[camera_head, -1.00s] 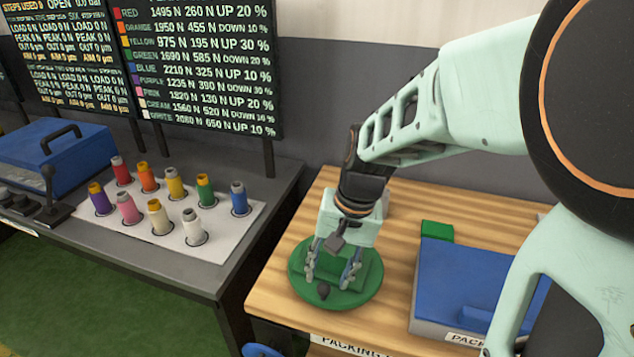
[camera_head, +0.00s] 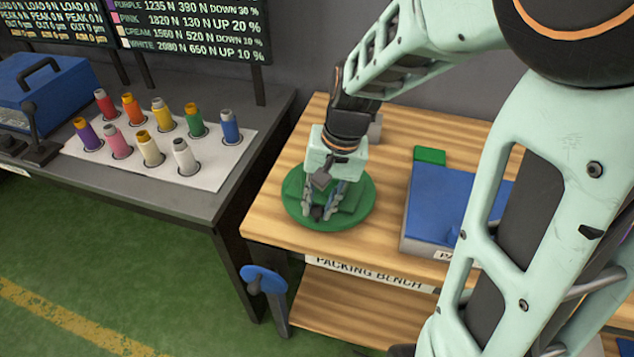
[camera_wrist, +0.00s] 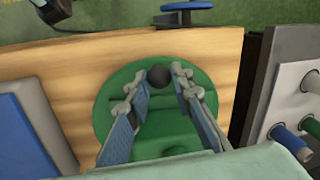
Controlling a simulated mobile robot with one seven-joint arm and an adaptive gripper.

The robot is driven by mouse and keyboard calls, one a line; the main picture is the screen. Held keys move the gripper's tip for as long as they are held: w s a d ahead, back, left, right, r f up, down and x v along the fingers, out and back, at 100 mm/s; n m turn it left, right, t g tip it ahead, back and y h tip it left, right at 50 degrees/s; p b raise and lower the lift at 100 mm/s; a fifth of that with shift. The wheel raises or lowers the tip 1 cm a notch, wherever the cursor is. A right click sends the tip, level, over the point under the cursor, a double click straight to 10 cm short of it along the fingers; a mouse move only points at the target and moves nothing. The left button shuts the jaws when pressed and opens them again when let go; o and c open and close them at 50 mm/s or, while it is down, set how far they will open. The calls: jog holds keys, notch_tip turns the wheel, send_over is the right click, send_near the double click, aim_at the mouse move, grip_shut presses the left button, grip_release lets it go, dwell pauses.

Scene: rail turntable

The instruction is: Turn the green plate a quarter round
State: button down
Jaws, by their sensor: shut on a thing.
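The green plate (camera_head: 360,212) is a round disc lying flat on the wooden packing bench, with a raised green block on it. It also shows in the wrist view (camera_wrist: 108,118). A small dark round knob (camera_wrist: 159,76) stands near the plate's rim. My gripper (camera_head: 322,212) points down over the plate and is shut on the dark knob. In the wrist view my gripper (camera_wrist: 158,84) has one finger on each side of the knob. Part of the plate is hidden behind my gripper in the head view.
A blue-topped box (camera_head: 440,205) and a small green block (camera_head: 430,155) are right of the plate. A blue handwheel (camera_head: 264,280) is at the bench's front left. Several coloured bottles stand on a white board (camera_head: 205,175) at the left.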

aim_at(368, 199)
jog(key=shift+d, duration=0.15)
dwell(0.3)
jog(key=shift+s+d+n+g, duration=0.1)
jog(key=shift+d+n+g, duration=0.15)
jog(key=shift+d+n, duration=0.8)
jog(key=shift+d+n+g, duration=0.25)
jog(key=shift+d+n, duration=0.45)
jog(key=shift+n, duration=0.65)
jog(key=shift+w+d+r+n+g+p, duration=0.15)
jog(key=shift+w+d+n+p, duration=0.15)
jog(key=shift+d+n, duration=0.65)
jog(key=shift+w+d+f+n+g+p, duration=0.1)
jog(key=shift+w+d+n+g+p, duration=0.15)
jog(key=shift+d+n, duration=0.7)
jog(key=shift+w+d+n+h+p, duration=0.2)
jog(key=shift+w+d+n, duration=0.1)
jog(key=shift+n, duration=0.4)
jog(key=shift+w+d+n+h+p, duration=0.1)
jog(key=shift+w+d+n+p, duration=0.15)
jog(key=shift+n, duration=0.45)
jog(key=shift+w+d+n+p, duration=0.35)
jog(key=shift+w+d+n, duration=0.3)
jog(key=shift+n, duration=0.55)
jog(key=shift+w+d+n+g+h+p, duration=0.25)
jog(key=shift+w+d+n+p, duration=0.3)
jog(key=shift+n, duration=0.4)
jog(key=shift+w+d+n+g+h+p, duration=0.2)
jog(key=shift+w+n+h+p, duration=0.15)
jog(key=shift+w+n, duration=0.5)
jog(key=shift+n, duration=0.3)
